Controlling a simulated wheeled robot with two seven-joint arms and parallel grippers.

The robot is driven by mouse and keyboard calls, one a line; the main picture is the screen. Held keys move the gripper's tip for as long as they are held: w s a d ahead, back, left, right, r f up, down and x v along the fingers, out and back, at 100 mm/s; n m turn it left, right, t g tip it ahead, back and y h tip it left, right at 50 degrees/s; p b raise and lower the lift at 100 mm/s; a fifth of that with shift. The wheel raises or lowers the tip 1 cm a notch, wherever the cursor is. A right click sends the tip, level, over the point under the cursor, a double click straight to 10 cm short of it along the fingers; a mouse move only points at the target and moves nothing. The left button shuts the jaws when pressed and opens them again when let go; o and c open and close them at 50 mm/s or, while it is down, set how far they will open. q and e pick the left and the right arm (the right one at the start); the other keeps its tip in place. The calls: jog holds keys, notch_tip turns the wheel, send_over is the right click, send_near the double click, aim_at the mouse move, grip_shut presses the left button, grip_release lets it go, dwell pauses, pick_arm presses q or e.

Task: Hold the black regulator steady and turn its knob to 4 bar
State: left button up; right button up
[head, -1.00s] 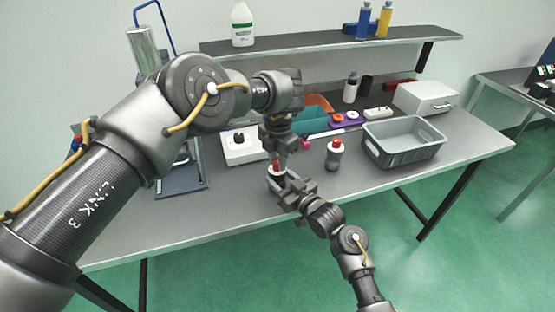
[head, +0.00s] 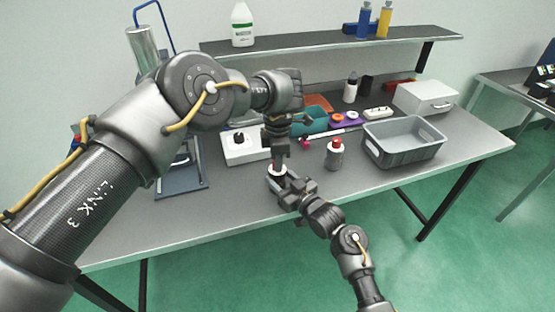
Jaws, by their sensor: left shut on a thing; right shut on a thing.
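The regulator (head: 277,171) stands at the front middle of the table, with a pale ring and a reddish knob; most of it is hidden between my two grippers. My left gripper (head: 279,163) points straight down from above and is shut on the knob, covering most of it. My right gripper (head: 280,180) comes in from the front at low height and is shut on the regulator's body. The knob's scale and pointer are too small to read.
A grey bottle with a red top (head: 334,154) stands just right of the grippers. A grey crate (head: 377,157) is further right. A white box with a black dial (head: 240,156) and a blue-framed stand (head: 181,183) are left. A shelf (head: 330,44) runs behind.

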dwell(0.4)
pick_arm(q)
jog(key=o, duration=1)
notch_tip(320, 180, up, 12)
pick_arm(e)
jog(key=o, duration=1.2)
jog(key=v, duration=1.2)
